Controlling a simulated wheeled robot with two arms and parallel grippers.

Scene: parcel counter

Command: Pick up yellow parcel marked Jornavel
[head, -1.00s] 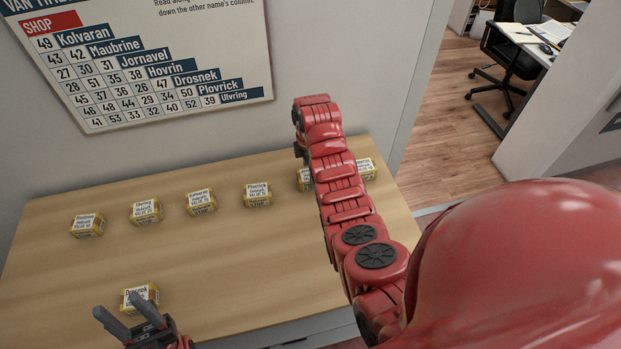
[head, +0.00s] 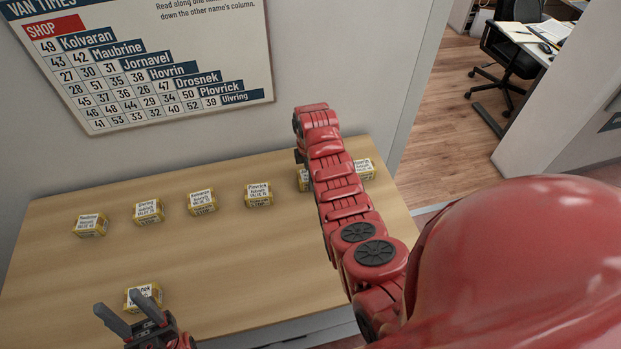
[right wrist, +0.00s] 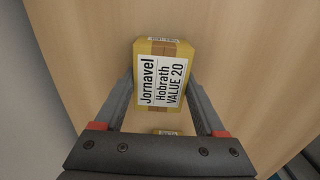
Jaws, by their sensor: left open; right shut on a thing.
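The yellow parcel marked Jornavel (right wrist: 163,80) is in the right wrist view, with a white label reading Jornavel, Hobrath, VALUE 20 and a brown tape strip. My right gripper (right wrist: 166,92) is shut on it, one finger along each side. In the head view my right arm hides this gripper, and I cannot tell which parcel there is the Jornavel one. My left gripper (head: 118,301) is open and empty at the lower left, in front of a yellow parcel marked Drosnek (head: 149,292), whose label it partly covers.
Several similar yellow parcels stand in a row on the wooden counter (head: 235,260), including one marked Plovrick (head: 258,193) and a far right one (head: 365,169). A chart (head: 150,60) hangs on the wall behind. The counter's middle is clear.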

